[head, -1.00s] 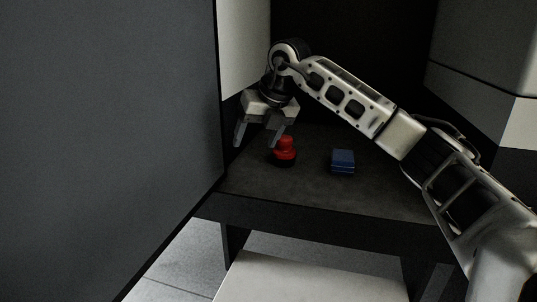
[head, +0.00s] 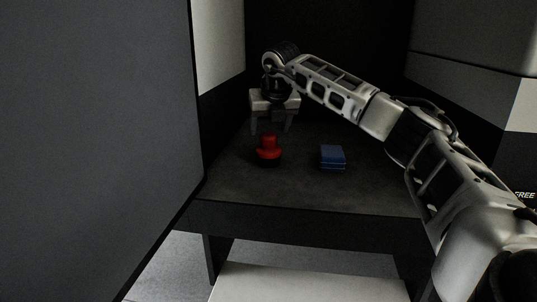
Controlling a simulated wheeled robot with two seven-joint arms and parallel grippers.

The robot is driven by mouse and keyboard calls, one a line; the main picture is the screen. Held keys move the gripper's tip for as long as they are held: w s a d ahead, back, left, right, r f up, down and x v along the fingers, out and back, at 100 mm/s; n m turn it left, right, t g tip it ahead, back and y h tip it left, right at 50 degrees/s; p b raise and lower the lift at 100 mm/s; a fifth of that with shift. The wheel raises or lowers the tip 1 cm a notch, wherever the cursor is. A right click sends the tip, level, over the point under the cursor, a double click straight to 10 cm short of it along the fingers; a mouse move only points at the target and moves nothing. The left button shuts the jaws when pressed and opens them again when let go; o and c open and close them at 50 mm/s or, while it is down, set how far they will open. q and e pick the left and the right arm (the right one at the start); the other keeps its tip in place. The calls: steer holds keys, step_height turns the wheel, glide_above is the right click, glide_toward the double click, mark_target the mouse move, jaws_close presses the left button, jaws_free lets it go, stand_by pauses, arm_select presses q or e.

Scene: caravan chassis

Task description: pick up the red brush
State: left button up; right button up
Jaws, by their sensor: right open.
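The red brush (head: 268,149) stands upright on the dark shelf, with a red knob-like top and a dark base. My right gripper (head: 270,129) is above and around the level of its top, pointing down, with its fingers apart. The fingers appear just behind or over the brush; I cannot tell whether they touch it. The gripper holds nothing that I can see. My left gripper is not in view.
A blue block-like object (head: 332,157) lies on the dark shelf (head: 310,197), right of the brush. A large grey panel (head: 95,140) closes off the left side. A dark wall stands behind. A pale lower surface (head: 310,285) is below the shelf.

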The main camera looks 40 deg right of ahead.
mark_target(269, 135)
steer(key=x, duration=0.5)
steer(key=shift+d+f+b, duration=0.15)
steer(key=shift+b, duration=0.2)
steer(key=c, duration=1.1)
